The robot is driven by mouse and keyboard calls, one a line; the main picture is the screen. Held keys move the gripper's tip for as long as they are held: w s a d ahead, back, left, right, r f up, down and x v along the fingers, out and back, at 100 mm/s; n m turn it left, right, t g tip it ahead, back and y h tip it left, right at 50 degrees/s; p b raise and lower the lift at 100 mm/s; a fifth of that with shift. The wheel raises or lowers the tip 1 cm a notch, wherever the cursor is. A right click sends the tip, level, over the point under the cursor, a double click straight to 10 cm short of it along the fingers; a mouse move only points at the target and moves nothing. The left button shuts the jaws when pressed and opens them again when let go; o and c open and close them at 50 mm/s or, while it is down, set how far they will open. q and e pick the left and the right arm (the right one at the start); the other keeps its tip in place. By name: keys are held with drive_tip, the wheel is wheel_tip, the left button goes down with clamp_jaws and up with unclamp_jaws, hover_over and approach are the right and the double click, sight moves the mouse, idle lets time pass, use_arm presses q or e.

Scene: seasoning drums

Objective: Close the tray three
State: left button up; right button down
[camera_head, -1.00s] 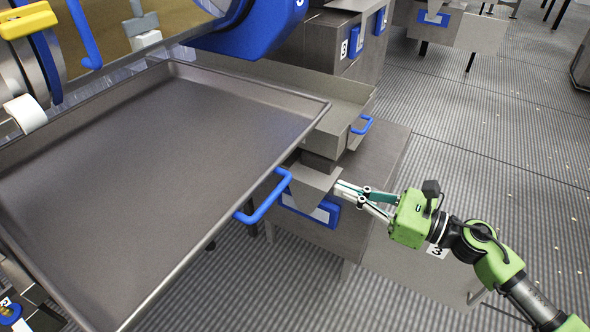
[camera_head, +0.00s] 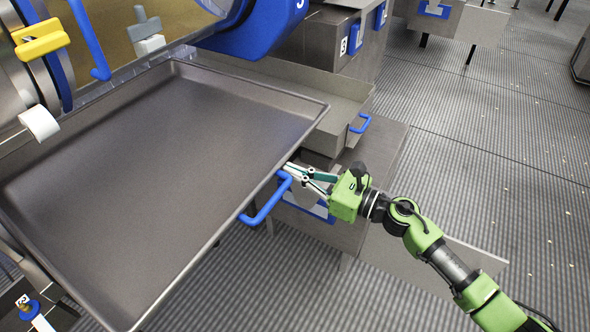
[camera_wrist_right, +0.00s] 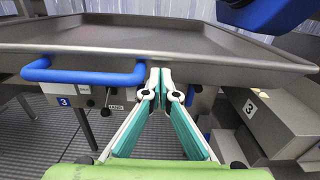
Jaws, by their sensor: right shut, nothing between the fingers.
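The tray (camera_head: 150,150) is a wide, shallow grey metal pan, pulled out at the left of the head view. Its blue handle (camera_head: 266,200) is on the front edge. In the right wrist view the blue handle (camera_wrist_right: 84,74) is at left, near a label with a 3. My right gripper (camera_head: 290,172) is shut and empty, its fingertips at the tray's front edge beside the handle's far end. In the right wrist view the closed fingertips (camera_wrist_right: 159,76) are just right of the handle; I cannot tell if they touch the tray. My left gripper is not in view.
A smaller metal tray with a blue handle (camera_head: 360,124) sits behind and right of the big tray. A grey cabinet (camera_head: 385,160) stands below. Striped floor at right is open.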

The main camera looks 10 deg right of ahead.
drive_tip(key=b, duration=0.4)
approach(228, 150)
drive_tip(key=w+a+r, duration=0.2)
drive_tip(key=a, duration=0.1)
drive_tip(key=shift+r, duration=0.1)
drive_tip(key=b+x, duration=0.1)
drive_tip(key=x, duration=0.4)
drive_tip(key=shift+w+a+b, duration=0.2)
drive_tip(key=shift+b, duration=0.15)
drive_tip(key=shift+w+a, duration=0.2)
drive_tip(key=shift+a, duration=0.05)
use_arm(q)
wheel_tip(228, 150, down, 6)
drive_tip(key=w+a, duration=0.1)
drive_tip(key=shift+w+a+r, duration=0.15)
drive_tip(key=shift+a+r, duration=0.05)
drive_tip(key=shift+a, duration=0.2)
use_arm(e)
drive_tip(key=shift+r, duration=0.25)
